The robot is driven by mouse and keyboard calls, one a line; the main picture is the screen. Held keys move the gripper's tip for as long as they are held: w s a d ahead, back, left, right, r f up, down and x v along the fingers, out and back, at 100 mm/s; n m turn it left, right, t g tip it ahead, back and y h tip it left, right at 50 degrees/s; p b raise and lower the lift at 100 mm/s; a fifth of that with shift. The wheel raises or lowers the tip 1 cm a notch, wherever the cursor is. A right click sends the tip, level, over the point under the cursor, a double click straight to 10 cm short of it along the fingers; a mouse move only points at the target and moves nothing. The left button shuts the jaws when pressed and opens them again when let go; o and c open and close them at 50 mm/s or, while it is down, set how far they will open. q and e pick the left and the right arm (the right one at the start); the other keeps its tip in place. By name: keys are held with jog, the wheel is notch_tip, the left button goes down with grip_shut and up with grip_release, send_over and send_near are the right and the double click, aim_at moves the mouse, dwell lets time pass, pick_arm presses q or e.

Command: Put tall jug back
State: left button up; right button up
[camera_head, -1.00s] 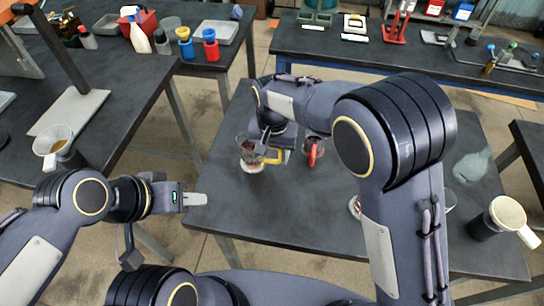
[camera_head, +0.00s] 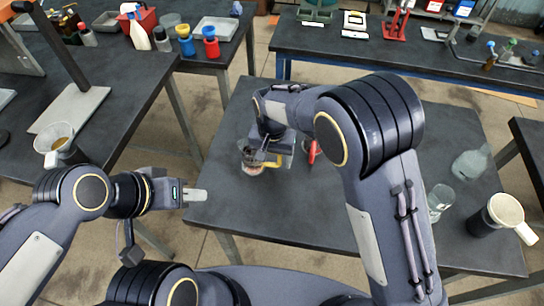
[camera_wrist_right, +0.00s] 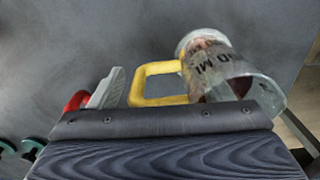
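A clear jug (camera_head: 253,168) with dark red contents and a yellow handle is at the left of the middle table. In the right wrist view the jug (camera_wrist_right: 222,72) shows black lettering and its yellow handle (camera_wrist_right: 155,70). My right gripper (camera_head: 276,150) is at the jug's handle side.
A red-handled vessel (camera_head: 312,150) stands right of my right gripper, partly hidden. A clear glass (camera_head: 440,200), a clear flask (camera_head: 468,165) and a white-handled jug (camera_head: 505,211) stand at the right. Another jug (camera_head: 57,140) is on the left bench. The front middle of the table is clear.

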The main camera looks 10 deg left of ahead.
jog(key=shift+r, duration=0.65)
notch_tip(320, 180, up, 11)
jog(key=shift+r+b, duration=0.1)
jog(key=shift+b, duration=0.55)
